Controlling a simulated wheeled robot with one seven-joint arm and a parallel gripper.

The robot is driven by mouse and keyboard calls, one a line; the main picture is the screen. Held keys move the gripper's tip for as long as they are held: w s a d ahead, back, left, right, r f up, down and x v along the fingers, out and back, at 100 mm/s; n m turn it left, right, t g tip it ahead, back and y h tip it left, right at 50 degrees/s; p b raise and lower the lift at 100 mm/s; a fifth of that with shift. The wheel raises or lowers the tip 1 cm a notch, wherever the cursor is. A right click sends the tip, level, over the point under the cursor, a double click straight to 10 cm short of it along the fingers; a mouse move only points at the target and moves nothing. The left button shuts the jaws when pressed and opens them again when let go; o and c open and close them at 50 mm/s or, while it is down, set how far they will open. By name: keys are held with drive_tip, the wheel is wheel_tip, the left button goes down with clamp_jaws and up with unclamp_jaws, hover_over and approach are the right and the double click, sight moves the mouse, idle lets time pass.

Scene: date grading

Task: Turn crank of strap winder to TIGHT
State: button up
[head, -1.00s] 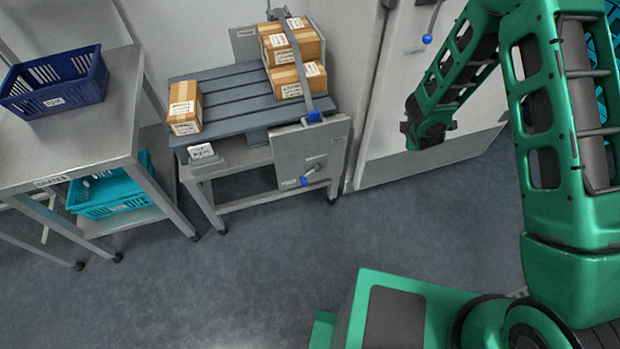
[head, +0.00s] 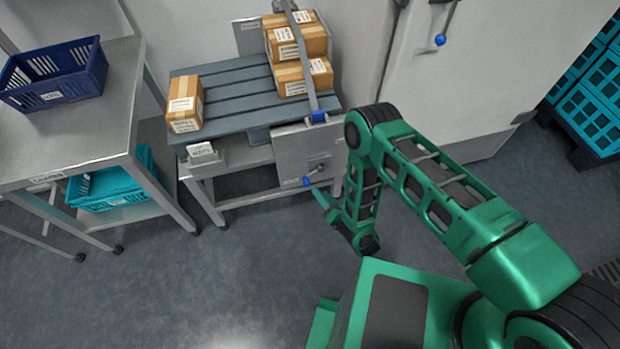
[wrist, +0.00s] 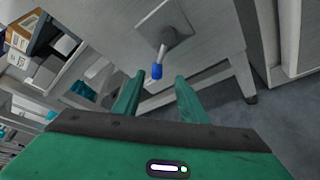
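The strap winder's grey panel (head: 292,148) is on the front of the pallet stand. In the head view my gripper (head: 322,194) is close to the knob. No contact shows. The TIGHT mark is not legible.
A grey strap (head: 303,60) runs over several cartons on the pallet (head: 235,98) to a blue-marked buckle. A steel table (head: 95,140) with a dark blue crate (head: 55,75) stands at left. A white door with a blue-tipped lever (head: 440,40) is at right. The floor is clear.

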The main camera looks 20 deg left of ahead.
sight(309, 184)
drive_tip(key=shift+n, duration=0.3)
drive_tip(key=x, duration=0.7)
drive_tip(key=s+a+x, duration=0.1)
drive_tip(key=x, duration=0.2)
drive_tip(key=shift+f, duration=0.3)
clamp_jaws()
